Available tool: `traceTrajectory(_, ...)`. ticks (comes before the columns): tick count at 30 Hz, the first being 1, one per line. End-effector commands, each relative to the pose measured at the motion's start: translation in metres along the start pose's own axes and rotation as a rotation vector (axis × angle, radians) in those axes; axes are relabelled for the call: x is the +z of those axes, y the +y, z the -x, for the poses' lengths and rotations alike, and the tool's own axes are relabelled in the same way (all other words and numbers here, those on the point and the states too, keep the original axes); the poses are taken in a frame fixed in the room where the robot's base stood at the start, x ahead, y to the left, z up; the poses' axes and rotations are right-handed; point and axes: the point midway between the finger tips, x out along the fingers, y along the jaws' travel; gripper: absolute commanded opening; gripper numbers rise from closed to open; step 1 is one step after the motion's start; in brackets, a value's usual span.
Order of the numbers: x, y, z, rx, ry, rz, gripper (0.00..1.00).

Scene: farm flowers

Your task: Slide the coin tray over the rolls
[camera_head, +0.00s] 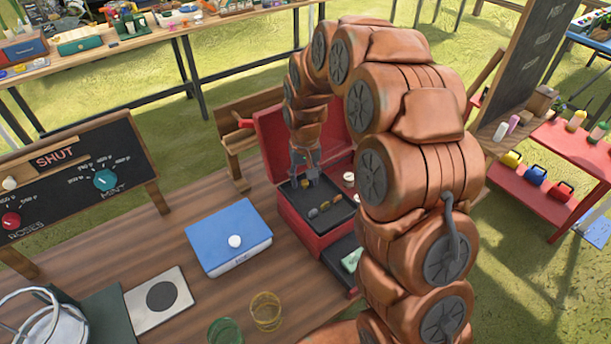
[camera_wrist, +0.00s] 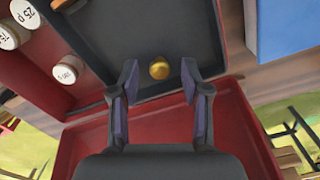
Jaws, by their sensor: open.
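The dark coin tray (camera_head: 322,222) sits inside the open red cash box (camera_head: 309,243), with several coins on it. It also shows in the wrist view (camera_wrist: 205,30). White-ended rolls (camera_head: 348,178) stand in the compartment to the tray's right; in the wrist view labelled rolls (camera_wrist: 68,70) lie to its left, uncovered. My gripper (camera_head: 305,180) points down at the tray's lid-side end. In the wrist view my gripper (camera_wrist: 159,82) is open, its fingers on either side of a small round gold piece (camera_wrist: 159,68). Whether they touch it, I cannot tell.
The box's raised red lid (camera_head: 268,140) stands behind my gripper. An open lower drawer (camera_head: 345,262) holds notes. A chalkboard (camera_head: 75,180) stands far left.

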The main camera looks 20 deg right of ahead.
Motion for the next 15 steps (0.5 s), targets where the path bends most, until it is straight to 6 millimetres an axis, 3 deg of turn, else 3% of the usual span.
traceTrajectory(4,-0.0001,0.0000,0.0001,0.000,0.000,0.000,0.46)
traceTrajectory(15,0.0000,0.0000,0.0002,0.000,0.000,0.000,0.07)
